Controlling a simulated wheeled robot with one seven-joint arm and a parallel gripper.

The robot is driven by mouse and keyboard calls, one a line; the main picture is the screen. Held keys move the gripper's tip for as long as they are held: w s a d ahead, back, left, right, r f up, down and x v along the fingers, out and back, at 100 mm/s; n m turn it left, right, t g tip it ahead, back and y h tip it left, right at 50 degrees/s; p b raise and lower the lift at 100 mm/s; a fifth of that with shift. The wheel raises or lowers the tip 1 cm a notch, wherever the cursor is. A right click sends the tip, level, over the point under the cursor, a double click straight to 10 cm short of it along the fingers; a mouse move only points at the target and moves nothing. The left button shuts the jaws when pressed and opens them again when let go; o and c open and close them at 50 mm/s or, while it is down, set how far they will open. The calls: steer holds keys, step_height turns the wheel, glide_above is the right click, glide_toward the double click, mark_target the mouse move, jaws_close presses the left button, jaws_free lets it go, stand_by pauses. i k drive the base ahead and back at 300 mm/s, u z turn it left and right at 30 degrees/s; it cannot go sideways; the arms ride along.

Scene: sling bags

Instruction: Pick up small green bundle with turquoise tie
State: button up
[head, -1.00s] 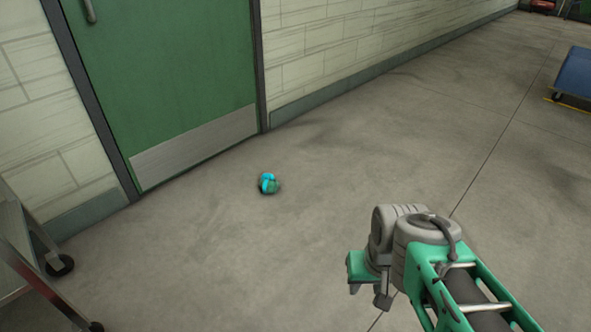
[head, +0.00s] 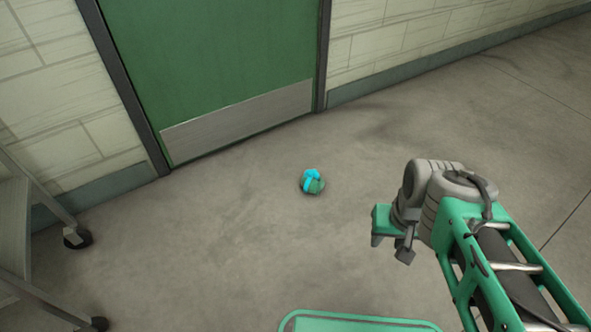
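The small green bundle with a turquoise tie (head: 312,182) lies on the concrete floor, in front of the green door and a little right of the picture's middle. The turquoise tie shows on its top and left side. My gripper (head: 391,243) hangs at the end of my arm, to the right of the bundle and apart from it. Its fingers are seen at an angle and partly hidden, so I cannot tell whether they are open or shut. Nothing shows held in it.
A green door (head: 215,70) with a metal kick plate stands behind the bundle in a pale block wall (head: 425,30). A grey wheeled cart (head: 20,235) stands at the left edge. The floor around the bundle is clear.

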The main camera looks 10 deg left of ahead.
mark_target(312, 182)
steer(key=u, duration=0.55)
steer(key=i, duration=0.65)
steer(key=u, duration=1.15)
steer(key=i, duration=0.45)
steer(key=u, duration=0.5)
